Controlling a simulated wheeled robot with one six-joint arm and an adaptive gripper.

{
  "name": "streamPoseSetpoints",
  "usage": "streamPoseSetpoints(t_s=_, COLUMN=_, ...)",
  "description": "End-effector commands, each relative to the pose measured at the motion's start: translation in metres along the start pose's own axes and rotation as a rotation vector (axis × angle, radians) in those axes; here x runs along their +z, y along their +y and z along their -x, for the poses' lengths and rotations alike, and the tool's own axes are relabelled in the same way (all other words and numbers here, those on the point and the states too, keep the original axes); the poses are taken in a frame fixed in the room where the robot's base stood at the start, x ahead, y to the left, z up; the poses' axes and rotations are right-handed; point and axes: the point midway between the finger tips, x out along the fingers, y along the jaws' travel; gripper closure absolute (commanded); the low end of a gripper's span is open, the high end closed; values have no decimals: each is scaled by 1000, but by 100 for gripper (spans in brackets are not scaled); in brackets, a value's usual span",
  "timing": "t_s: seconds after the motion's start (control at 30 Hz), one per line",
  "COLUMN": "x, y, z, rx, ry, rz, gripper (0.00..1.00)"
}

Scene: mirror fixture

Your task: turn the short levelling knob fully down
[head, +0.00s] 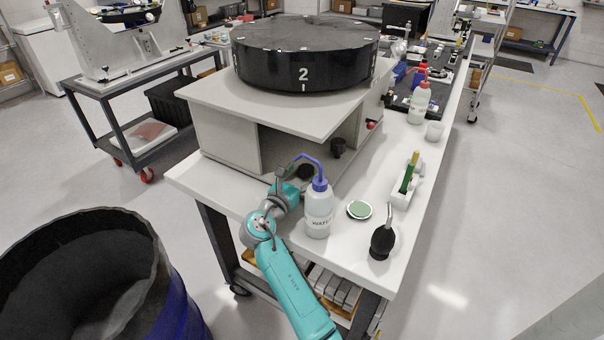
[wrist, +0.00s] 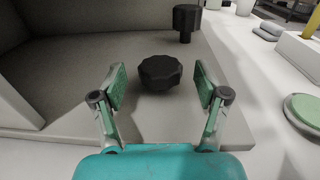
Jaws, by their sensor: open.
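The short levelling knob (wrist: 160,72) is black and many-sided, low on the grey base plate in the wrist view. In the head view the short knob (head: 306,170) is partly hidden by my arm. My gripper (wrist: 160,88) is open and empty. Its two pads stand left and right of the short knob, with a gap on each side. A taller black knob (wrist: 186,20) on a stem stands farther back, and it also shows in the head view (head: 338,147). My gripper (head: 292,182) is at the fixture's open front.
The fixture's side wall (wrist: 22,100) is left of my gripper. A wash bottle (head: 318,212) with a blue spout stands close to my wrist. A green disc (head: 359,209), a black blower (head: 382,242) and a white holder (head: 405,190) are on the bench to the right.

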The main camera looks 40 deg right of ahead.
Motion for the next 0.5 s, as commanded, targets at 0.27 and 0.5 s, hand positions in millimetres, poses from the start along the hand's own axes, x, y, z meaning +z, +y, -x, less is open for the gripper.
streamPoseSetpoints(t_s=0.27, x=-1, y=1, z=45, rx=5, ry=1, rz=1, gripper=26)
streamPoseSetpoints(t_s=0.5, x=0, y=1, z=90, rx=5, ry=0, rz=0, gripper=26)
